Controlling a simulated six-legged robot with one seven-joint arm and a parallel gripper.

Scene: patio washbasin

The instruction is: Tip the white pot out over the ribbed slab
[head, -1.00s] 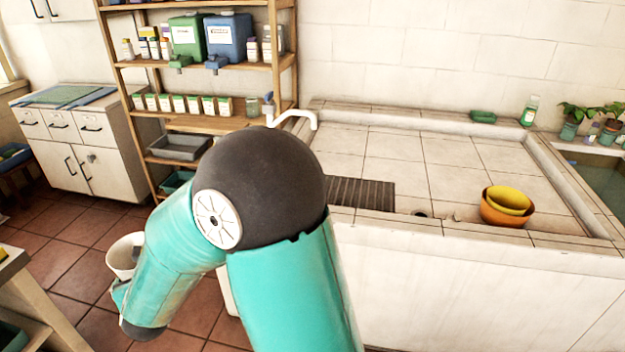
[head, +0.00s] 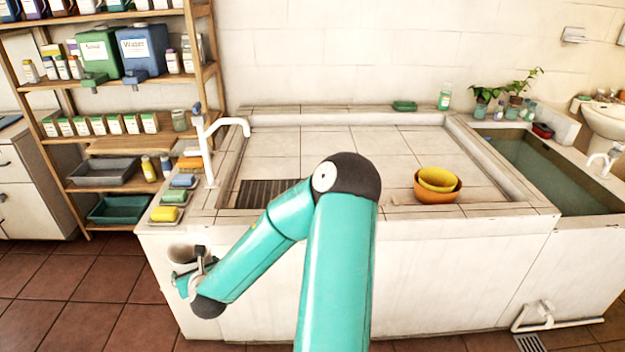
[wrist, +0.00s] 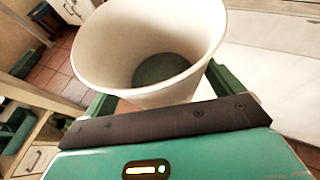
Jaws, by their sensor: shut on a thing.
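The white pot (head: 183,252) is at the left of the head view, by the outer front-left corner of the washbasin and below its rim. In the wrist view the pot (wrist: 130,40) looks upright or slightly tilted, with something dark grey-green in its bottom. My gripper (head: 190,270) is shut on the pot; its green fingers lie on both sides of it in the wrist view (wrist: 165,92). The dark ribbed slab (head: 265,193) lies at the left front of the tiled basin floor, above and right of the pot. My forearm passes in front of the basin wall below it.
A white tap (head: 208,150) rises at the basin's left edge, beside soaps and sponges (head: 172,197) on the ledge. Nested yellow and orange bowls (head: 437,188) stand at the right. A shelf rack (head: 130,85) stands left. The basin's middle is clear.

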